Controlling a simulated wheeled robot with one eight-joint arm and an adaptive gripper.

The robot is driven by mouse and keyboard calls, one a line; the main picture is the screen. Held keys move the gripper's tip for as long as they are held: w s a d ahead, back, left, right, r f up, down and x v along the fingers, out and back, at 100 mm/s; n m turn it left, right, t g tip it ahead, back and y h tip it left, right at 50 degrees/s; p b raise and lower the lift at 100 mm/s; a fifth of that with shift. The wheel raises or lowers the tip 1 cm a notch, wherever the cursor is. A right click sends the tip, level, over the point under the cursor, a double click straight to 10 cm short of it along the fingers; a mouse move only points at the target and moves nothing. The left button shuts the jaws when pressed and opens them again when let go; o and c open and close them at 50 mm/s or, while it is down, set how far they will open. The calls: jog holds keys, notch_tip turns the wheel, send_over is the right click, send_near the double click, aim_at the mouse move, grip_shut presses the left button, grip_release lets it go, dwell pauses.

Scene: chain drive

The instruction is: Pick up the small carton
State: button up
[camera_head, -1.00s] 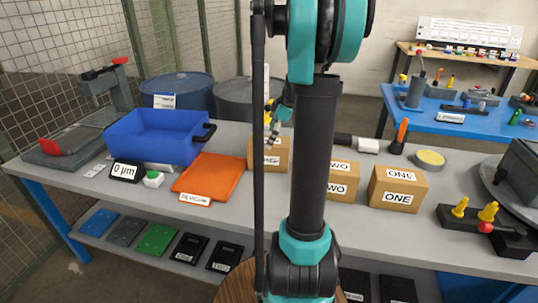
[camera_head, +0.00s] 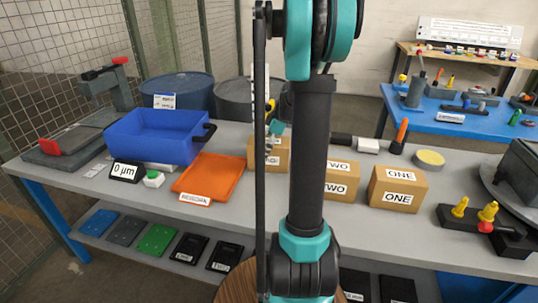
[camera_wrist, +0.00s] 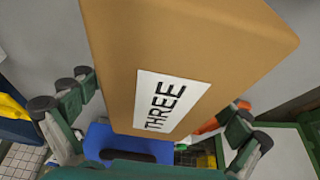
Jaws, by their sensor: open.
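A brown carton with a white label reading THREE (camera_wrist: 205,45) fills the middle of the wrist view. In the head view the same carton (camera_head: 281,158) stands on the grey bench, partly hidden behind my arm. My gripper (camera_wrist: 160,115) is open, with green fingers and dark pads on either side of the carton in the picture. I cannot tell whether any pad touches it. In the head view my gripper (camera_head: 272,128) shows only in part, at the carton's top, behind my arm. Cartons labelled TWO (camera_head: 343,180) and ONE (camera_head: 398,188) stand to the right.
A blue bin (camera_head: 150,137) and an orange tray (camera_head: 210,176) lie left of the cartons.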

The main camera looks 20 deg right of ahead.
jog(key=shift+f, duration=0.25)
dwell(0.3)
jog(key=c, duration=1.9)
